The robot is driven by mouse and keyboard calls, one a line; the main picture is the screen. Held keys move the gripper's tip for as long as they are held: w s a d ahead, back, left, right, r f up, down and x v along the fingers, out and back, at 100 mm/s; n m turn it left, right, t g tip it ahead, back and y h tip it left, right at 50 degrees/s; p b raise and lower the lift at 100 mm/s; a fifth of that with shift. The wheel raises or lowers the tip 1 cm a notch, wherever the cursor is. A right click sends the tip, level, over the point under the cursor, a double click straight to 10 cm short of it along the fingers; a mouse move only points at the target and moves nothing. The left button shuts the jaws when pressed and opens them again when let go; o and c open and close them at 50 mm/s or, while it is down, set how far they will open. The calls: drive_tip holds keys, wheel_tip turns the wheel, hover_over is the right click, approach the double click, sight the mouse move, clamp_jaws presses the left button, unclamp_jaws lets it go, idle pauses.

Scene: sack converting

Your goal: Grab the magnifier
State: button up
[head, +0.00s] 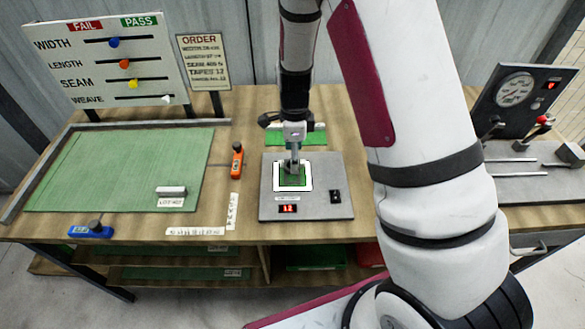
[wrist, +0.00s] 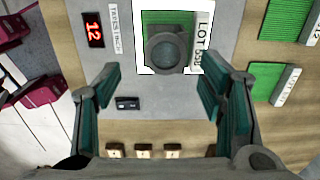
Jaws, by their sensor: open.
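The magnifier (wrist: 168,47) is a dark grey round piece with a glassy lens. In the wrist view it stands on a green woven patch inside a white square frame (wrist: 142,62). In the head view the frame (head: 308,178) lies on a grey plate (head: 335,172), and the magnifier is mostly hidden by my gripper (head: 292,163) above it. In the wrist view my gripper (wrist: 160,80) is open and empty, its fingers wide apart. The magnifier shows beyond the fingertips, towards the top of the picture, not clasped.
The plate carries a red display (head: 288,209) and a black switch (head: 335,196). A green mat (head: 110,165) with a small block lies left. An orange tool (head: 237,160) and a blue tool (head: 91,229) lie nearby. A gauge panel (head: 515,92) stands right.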

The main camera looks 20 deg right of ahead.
drive_tip(key=shift+w+a+f+p, duration=0.1)
drive_tip(key=shift+f+p, duration=0.05)
drive_tip(key=shift+f, duration=0.7)
drive_tip(key=shift+w+f+p, duration=0.15)
drive_tip(key=shift+f+p, duration=0.05)
drive_tip(key=shift+f, duration=0.7)
drive_tip(key=shift+w+a+f+p, duration=0.1)
drive_tip(key=shift+f+p, duration=0.05)
drive_tip(key=shift+f, duration=0.7)
drive_tip(key=c, duration=1.4)
drive_tip(key=shift+r, duration=0.15)
